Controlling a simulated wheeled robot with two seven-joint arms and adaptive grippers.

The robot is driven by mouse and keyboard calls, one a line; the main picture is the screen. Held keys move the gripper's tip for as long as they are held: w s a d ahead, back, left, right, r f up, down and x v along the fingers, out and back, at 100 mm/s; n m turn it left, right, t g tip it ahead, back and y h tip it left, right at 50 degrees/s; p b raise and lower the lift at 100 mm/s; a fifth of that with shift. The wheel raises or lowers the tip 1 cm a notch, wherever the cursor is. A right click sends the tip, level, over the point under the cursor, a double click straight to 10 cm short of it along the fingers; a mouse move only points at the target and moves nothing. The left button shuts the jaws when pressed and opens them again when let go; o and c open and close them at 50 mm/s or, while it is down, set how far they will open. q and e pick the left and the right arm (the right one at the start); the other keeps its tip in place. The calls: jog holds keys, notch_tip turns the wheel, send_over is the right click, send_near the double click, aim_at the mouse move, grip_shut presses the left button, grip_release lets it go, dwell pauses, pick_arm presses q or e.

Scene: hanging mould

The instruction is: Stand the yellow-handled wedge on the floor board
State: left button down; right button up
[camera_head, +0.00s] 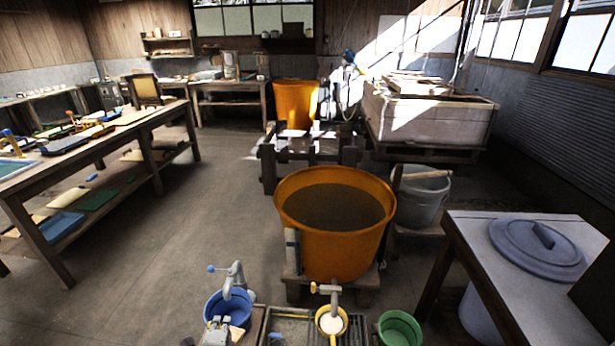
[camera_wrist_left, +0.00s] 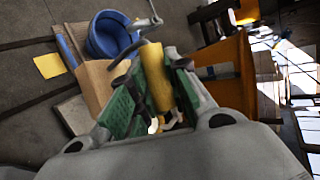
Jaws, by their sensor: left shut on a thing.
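My left gripper (camera_head: 217,328) shows at the bottom edge of the head view, in front of the blue bucket. In the left wrist view its green-padded fingers (camera_wrist_left: 155,62) are shut on a yellow handle (camera_wrist_left: 158,80), which I take to be the wedge's. The rest of the wedge is hidden by the fingers or too small to make out. A tan board (camera_wrist_left: 92,84) lies below and left of the fingers in the left wrist view; I cannot tell whether it is the floor board. The right gripper is not in view.
A blue bucket (camera_head: 229,305) stands under a blue-handled tap (camera_head: 235,275). A large orange tub (camera_head: 335,255) stands behind a yellow-handled tap (camera_head: 328,289). A green bucket (camera_head: 400,328) is to the right. Open concrete floor (camera_head: 180,240) lies left, towards the long workbench (camera_head: 150,125).

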pick_arm(q)
jog(key=d+r+m+h+p, duration=0.2)
jog(key=d+r+p, duration=0.2)
jog(key=r, duration=1.5)
jog(key=shift+w+r+p, duration=0.25)
jog(key=shift+p, duration=1.65)
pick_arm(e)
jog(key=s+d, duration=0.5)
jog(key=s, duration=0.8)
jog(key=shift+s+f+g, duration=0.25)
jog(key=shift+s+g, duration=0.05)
pick_arm(q)
jog(key=shift+d, duration=0.1)
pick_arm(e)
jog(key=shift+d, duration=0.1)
